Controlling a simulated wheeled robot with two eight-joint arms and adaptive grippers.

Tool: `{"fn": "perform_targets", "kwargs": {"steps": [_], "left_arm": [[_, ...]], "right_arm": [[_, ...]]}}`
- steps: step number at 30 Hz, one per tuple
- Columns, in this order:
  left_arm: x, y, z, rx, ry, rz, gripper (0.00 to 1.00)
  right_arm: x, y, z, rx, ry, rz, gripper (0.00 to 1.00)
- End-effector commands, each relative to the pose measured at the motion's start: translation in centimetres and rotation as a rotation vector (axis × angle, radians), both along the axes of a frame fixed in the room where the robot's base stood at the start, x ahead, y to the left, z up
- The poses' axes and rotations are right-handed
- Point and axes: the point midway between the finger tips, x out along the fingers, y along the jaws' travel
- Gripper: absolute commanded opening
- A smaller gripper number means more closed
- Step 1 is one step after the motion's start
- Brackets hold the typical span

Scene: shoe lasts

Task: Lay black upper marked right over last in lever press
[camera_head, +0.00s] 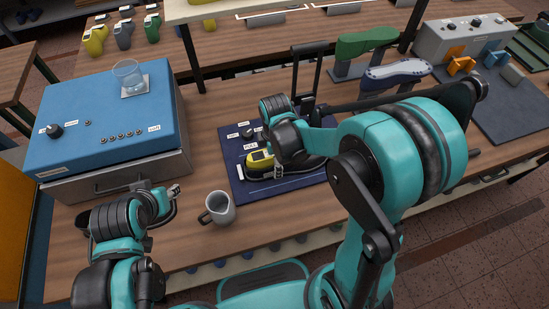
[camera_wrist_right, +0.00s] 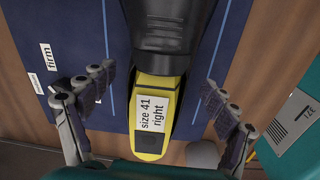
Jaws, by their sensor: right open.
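A yellow last (camera_head: 258,160) lies on the dark blue press mat (camera_head: 240,187) in the head view. In the right wrist view the last (camera_wrist_right: 151,142) bears a label reading "size 41 right". A black upper (camera_wrist_right: 168,30) covers its far part in that view; any marking on the upper is not readable. My right gripper (camera_wrist_right: 160,85) is open, with one finger on each side of the last and upper, apart from them. In the head view my right arm hides much of the upper and press. My left gripper (camera_head: 172,192) is between the blue-topped cabinet and the mug; its jaws are unclear.
A grey mug (camera_head: 219,209) stands left of the mat, near the front edge. A blue-topped cabinet (camera_head: 90,130) carries a glass (camera_head: 128,75). A green last (camera_head: 365,42) and a blue-grey shoe form (camera_head: 397,73) stand behind. A grey control box (camera_head: 455,40) is at back right.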

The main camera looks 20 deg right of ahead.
Motion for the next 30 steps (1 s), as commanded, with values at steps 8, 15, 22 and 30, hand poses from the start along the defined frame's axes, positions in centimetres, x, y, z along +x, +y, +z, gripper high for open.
{"fn": "perform_targets", "kwargs": {"steps": [8,15,22,30], "left_arm": [[0.0,0.0,0.0,0.000,0.000,0.000,0.40],[0.0,0.0,0.0,0.000,0.000,0.000,0.40],[0.0,0.0,0.0,0.000,0.000,0.000,0.40],[0.0,0.0,0.0,0.000,0.000,0.000,0.40]], "right_arm": [[-0.1,0.0,1.5,0.000,0.000,0.000,0.87],[-0.4,0.0,6.5,0.000,0.000,0.000,0.87],[-0.6,0.1,10.5,0.000,0.000,0.000,0.87],[-0.7,0.1,12.0,0.000,0.000,0.000,0.87]]}}
